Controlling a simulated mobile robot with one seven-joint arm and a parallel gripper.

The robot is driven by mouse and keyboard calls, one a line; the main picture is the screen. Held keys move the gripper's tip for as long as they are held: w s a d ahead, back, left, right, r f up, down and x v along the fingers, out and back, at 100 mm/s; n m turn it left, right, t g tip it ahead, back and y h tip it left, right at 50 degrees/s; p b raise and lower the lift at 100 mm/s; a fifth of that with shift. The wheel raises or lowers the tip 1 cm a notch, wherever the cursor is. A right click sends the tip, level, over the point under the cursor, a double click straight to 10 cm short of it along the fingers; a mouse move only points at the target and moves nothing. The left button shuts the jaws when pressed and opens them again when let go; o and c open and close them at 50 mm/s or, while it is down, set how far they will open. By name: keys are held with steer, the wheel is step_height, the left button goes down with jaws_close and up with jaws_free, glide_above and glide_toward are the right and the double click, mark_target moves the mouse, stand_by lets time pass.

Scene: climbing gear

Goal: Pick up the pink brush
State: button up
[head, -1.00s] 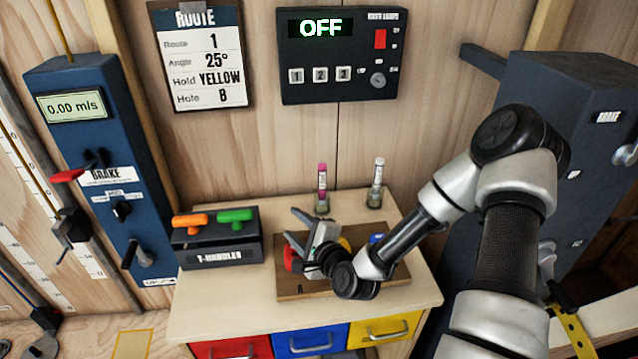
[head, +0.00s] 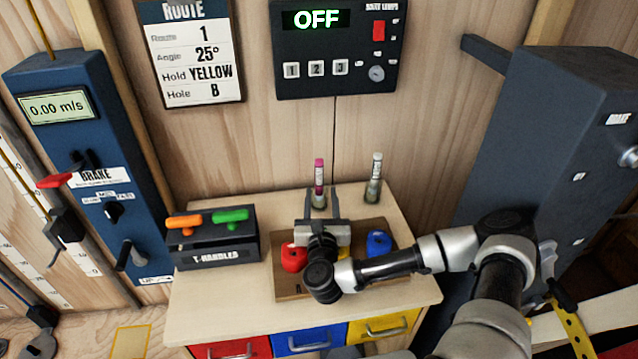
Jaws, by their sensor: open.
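The pink brush (head: 319,174) stands upright in a small clear holder (head: 319,201) at the back of the wooden cabinet top. A white brush (head: 376,166) stands in a similar holder (head: 373,192) to its right. My gripper (head: 322,201) is open, its two fingers pointing toward the back wall. In the picture the fingers lie on either side of the pink brush's holder. I cannot tell from this view whether they reach around it or stop in front of it. No contact with the brush is visible.
A wooden tray (head: 384,285) with a red hold (head: 293,258), a blue hold (head: 379,243) and a partly hidden yellow hold lies under my gripper. A black T-handles box (head: 215,247) stands at left. A blue brake panel (head: 97,150) is farther left. The wall rises close behind.

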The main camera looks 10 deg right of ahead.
mark_target(319, 173)
steer(key=w, duration=0.4)
steer(key=shift+w+d, duration=0.3)
steer(key=shift+w+d+r+p, duration=0.1)
steer(key=shift+w+r+p, duration=0.15)
steer(key=shift+w, duration=0.6)
steer(key=shift+w+d+r+p, duration=0.1)
steer(key=shift+w+p, duration=0.25)
steer(key=shift+w, duration=0.55)
steer(key=shift+w+d+r+p, duration=0.1)
steer(key=shift+w+r+p, duration=0.15)
steer(key=shift+w, duration=0.6)
jaws_close()
